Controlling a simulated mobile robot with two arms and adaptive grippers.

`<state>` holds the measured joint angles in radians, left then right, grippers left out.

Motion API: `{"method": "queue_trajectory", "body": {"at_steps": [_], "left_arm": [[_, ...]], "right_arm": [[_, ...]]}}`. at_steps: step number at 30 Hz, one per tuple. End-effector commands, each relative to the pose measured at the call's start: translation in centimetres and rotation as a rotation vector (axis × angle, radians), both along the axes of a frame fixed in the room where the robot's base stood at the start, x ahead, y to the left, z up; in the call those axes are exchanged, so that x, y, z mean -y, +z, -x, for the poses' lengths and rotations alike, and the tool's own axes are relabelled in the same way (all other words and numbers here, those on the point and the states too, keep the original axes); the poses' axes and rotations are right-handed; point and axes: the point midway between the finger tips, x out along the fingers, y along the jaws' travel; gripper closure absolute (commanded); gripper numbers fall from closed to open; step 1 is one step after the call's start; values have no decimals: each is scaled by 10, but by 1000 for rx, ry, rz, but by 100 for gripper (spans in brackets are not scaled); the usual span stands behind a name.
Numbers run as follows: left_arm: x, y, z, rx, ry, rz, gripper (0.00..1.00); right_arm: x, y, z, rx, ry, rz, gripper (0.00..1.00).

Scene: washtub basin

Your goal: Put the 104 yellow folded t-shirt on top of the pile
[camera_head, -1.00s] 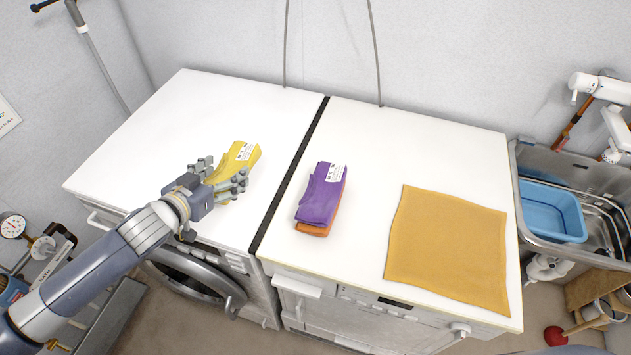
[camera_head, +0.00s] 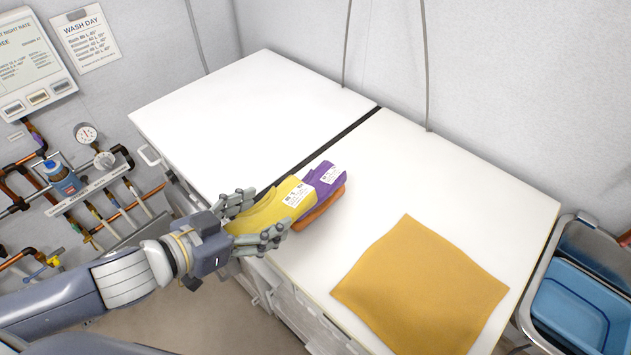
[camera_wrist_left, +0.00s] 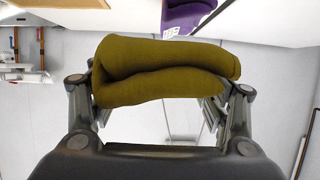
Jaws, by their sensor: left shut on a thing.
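The yellow folded t-shirt (camera_head: 269,207) with a white label is held between the fingers of my left gripper (camera_head: 256,218), at the front edge of the white tops. It fills the jaws in the left wrist view (camera_wrist_left: 165,72). The pile has a purple folded t-shirt (camera_head: 325,177) on an orange folded one (camera_head: 322,208). The yellow shirt hides part of the purple one in the head view. In the wrist view the purple shirt (camera_wrist_left: 188,14) shows beyond the yellow one, with a gap between them. My right gripper is not in view.
A flat orange cloth (camera_head: 420,288) lies to the right of the pile. A blue tub (camera_head: 570,313) sits in the metal sink at the far right. The left white top (camera_head: 250,115) is bare. A dark gap (camera_head: 340,138) runs between the two tops.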

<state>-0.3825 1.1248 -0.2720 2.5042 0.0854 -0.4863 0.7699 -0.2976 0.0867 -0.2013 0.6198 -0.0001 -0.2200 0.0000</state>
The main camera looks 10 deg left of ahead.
Motion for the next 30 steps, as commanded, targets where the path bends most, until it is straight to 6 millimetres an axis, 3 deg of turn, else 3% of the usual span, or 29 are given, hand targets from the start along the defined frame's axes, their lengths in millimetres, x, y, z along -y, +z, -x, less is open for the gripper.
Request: {"method": "queue_trajectory", "body": {"at_steps": [7,9,21,30], "left_arm": [[7,-1,-23,7,-1,0,58],[10,1,-32,6,4,2,58],[32,-3,-95,5,2,3,58],[49,-11,-142,2,0,1,58]], "right_arm": [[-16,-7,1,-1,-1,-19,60],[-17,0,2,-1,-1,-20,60],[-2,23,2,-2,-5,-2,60],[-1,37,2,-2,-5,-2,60]]}}
